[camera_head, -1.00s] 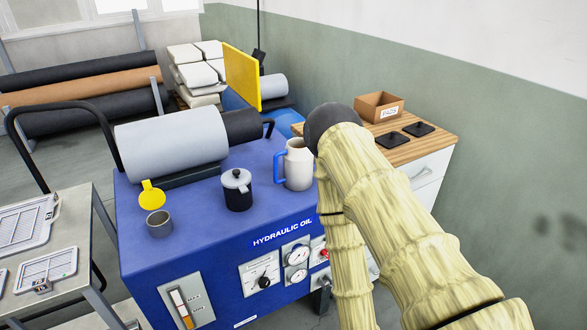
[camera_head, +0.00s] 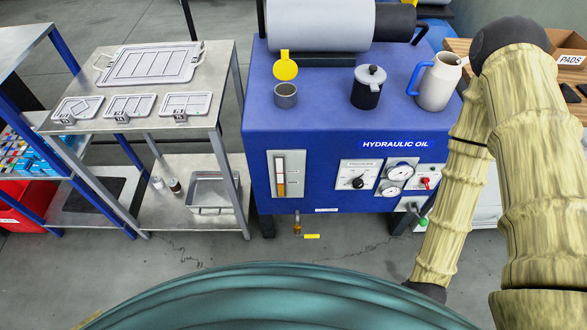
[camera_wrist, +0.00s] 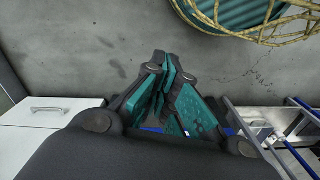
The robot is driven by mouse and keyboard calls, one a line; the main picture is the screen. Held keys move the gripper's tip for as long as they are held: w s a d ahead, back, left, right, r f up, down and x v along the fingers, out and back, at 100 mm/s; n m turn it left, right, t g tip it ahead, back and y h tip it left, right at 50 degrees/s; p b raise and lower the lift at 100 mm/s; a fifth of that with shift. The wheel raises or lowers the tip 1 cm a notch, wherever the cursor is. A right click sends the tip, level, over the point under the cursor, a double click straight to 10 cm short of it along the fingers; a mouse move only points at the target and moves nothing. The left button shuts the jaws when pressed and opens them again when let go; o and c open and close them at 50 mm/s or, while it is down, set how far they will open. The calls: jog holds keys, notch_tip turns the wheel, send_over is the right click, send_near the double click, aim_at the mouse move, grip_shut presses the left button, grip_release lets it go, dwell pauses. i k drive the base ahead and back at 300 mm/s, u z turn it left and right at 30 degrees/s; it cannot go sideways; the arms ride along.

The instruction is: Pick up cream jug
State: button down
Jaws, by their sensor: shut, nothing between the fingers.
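The cream jug (camera_head: 438,84) stands upright on the blue hydraulic oil unit, near its right edge. Its blue handle points left, and a thin spoon-like piece shows at its rim. My arm passes just to its right in the head view. My gripper (camera_wrist: 167,70) shows in the wrist view, shut and empty, with its teal-padded fingers over bare grey floor. The jug is not in the wrist view, and my gripper is apart from it.
A metal table (camera_head: 105,85) with trays is at the left. A wooden-topped cabinet is at the right.

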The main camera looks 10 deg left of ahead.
aim_at(442, 75)
jog(key=u, duration=1.6)
jog(key=k, duration=0.9)
jog(key=z, duration=1.6)
jog(key=i, duration=0.25)
jog(key=z, duration=0.15)
